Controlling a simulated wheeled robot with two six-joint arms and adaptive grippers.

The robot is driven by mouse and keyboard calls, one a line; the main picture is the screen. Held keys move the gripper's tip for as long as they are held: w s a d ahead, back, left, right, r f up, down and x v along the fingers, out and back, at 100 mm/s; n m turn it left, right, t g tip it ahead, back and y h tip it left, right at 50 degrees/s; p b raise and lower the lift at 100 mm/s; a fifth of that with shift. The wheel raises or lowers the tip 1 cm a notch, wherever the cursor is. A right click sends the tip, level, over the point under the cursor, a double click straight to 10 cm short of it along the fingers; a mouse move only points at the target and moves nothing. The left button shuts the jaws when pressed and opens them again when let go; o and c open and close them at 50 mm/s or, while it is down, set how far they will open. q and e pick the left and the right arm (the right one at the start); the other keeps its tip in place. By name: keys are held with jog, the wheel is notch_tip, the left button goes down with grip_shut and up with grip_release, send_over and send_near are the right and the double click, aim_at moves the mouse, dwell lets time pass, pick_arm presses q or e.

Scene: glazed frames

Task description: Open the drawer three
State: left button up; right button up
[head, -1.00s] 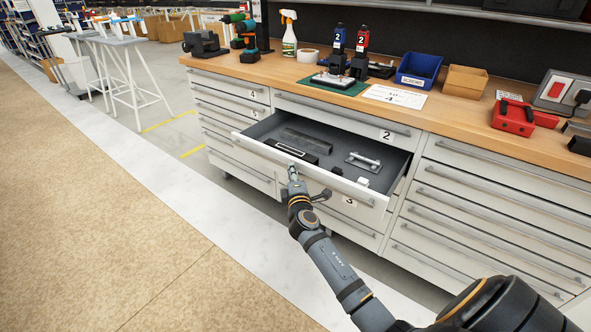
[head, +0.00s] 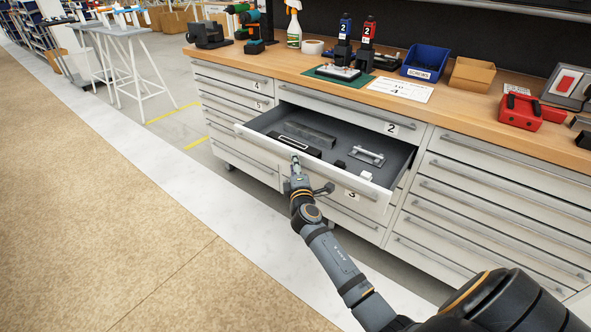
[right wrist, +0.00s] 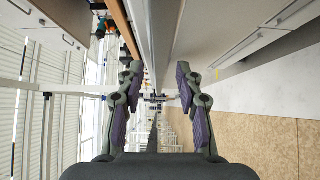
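Drawer three (head: 318,174) is pulled out of the cabinet, marked by a "3" label (head: 352,196) low on its front. Inside lie dark blocks (head: 305,135) and a metal handle-like part (head: 366,156). My right gripper (head: 295,160) is at the left part of the drawer's front, by its handle. In the right wrist view, the right gripper's fingers (right wrist: 157,78) stand apart, with a visible gap between the pads. I cannot tell whether either finger touches the handle. My left gripper is not in view.
Closed drawers four (head: 235,82) and five (head: 238,100) are at the left, drawer two (head: 350,115) above. More closed drawers (head: 490,205) are at the right. The worktop (head: 450,105) carries drills, bins and a red case (head: 525,110). The floor (head: 110,220) in front is clear.

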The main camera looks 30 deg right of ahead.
jog(key=v, duration=1.2)
jog(key=shift+w+d, duration=0.1)
